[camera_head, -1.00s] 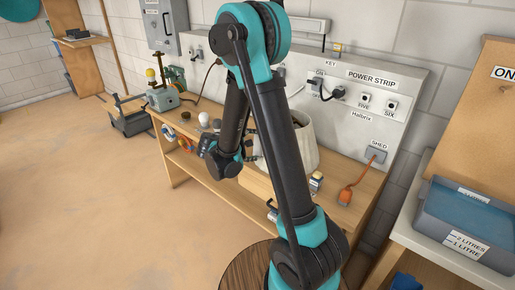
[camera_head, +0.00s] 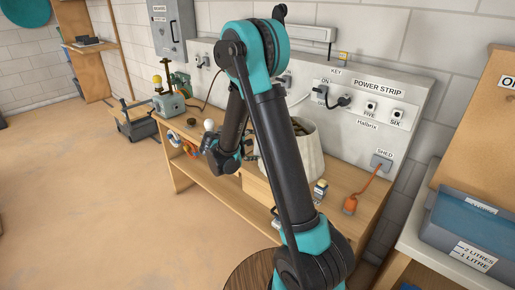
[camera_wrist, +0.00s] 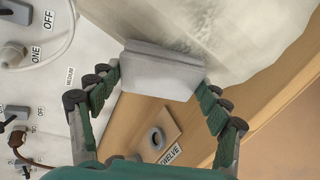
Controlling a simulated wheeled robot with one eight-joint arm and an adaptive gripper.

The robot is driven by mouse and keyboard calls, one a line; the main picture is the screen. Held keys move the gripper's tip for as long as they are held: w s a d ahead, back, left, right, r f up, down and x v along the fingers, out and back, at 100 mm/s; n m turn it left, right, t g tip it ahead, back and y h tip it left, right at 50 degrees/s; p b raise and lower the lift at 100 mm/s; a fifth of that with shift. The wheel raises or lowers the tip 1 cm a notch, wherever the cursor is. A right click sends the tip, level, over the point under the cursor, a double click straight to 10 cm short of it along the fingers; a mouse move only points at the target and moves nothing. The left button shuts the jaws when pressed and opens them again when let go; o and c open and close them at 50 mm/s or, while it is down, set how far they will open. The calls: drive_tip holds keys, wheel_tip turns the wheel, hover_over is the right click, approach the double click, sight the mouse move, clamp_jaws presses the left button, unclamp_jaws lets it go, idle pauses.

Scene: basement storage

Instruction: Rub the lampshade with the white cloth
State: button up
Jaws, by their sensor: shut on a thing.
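The lampshade (camera_head: 308,158) looks like a large off-white, open-topped round form on the bench, partly hidden by my arm in the head view. In the wrist view, a pale, smudged surface that looks like its side (camera_wrist: 205,22) lies just beyond my fingertips. My gripper (camera_wrist: 158,82) is shut on the white cloth (camera_wrist: 160,78), a folded greyish-white pad between the green fingers. The cloth's far edge overlaps the pale surface in the picture; I cannot tell if they touch. In the head view, my arm hides the cloth.
The wooden bench (camera_head: 225,185) carries a white ball-like item (camera_head: 209,125), a small bottle (camera_head: 320,190) and an orange plug (camera_head: 350,204). The power strip panel (camera_head: 375,95) stands behind. A blue-grey tub (camera_head: 470,225) is at right. Open floor lies left.

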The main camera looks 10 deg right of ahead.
drive_tip(key=s+a+r, duration=0.1)
drive_tip(key=a, duration=0.4)
drive_tip(key=shift+a+r, duration=0.3)
drive_tip(key=shift+r, duration=0.1)
drive_tip(key=shift+s, duration=0.1)
idle(0.3)
drive_tip(key=a, duration=0.2)
drive_tip(key=r, duration=0.1)
drive_tip(key=shift+s+a, duration=0.25)
drive_tip(key=shift+a, duration=0.15)
drive_tip(key=shift+d, duration=0.1)
drive_tip(key=w+d+f, duration=0.1)
drive_tip(key=d, duration=0.5)
drive_tip(key=shift+f, duration=0.3)
drive_tip(key=shift+w+d+f, duration=0.15)
drive_tip(key=shift+d+f, duration=0.05)
drive_tip(key=shift+d, duration=0.4)
drive_tip(key=shift+w+d+f, duration=0.15)
drive_tip(key=shift+d+f, duration=0.05)
drive_tip(key=shift+d, duration=0.4)
idle(1.1)
